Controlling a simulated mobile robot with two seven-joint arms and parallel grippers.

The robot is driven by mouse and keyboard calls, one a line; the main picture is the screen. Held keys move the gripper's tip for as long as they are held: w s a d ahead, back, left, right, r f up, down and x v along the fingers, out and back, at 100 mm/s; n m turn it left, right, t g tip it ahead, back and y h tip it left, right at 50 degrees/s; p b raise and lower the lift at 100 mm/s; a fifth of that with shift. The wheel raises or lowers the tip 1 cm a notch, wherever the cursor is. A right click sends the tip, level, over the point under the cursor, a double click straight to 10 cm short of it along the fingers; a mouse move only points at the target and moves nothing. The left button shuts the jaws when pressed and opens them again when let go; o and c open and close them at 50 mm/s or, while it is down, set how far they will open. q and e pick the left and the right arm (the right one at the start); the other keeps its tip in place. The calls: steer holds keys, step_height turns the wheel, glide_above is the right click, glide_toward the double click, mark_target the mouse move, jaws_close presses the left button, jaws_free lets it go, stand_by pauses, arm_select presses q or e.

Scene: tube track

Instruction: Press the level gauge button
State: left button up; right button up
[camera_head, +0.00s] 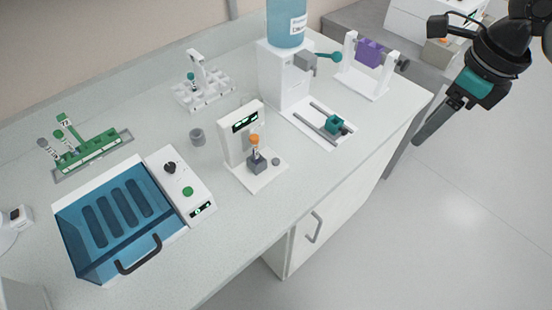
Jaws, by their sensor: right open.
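A white upright device (237,132) with a small dark display stands mid-counter and looks like the level gauge. On its base a grey holder (257,164) carries an upright tube with an orange cap (254,140). A round grey button (276,161) sits on the base, right of the holder. My right gripper (420,138) is open, off the counter's right edge over the floor, well away from the gauge. The gap between its fingers is hard to see at this angle. My left gripper is out of view.
Left of the gauge are a white control box (180,185) with a green button, a blue-lidded bath (118,215) and a green tube rack (90,148). A dispenser (285,75) with a blue bottle and a purple-block stand (369,52) are behind.

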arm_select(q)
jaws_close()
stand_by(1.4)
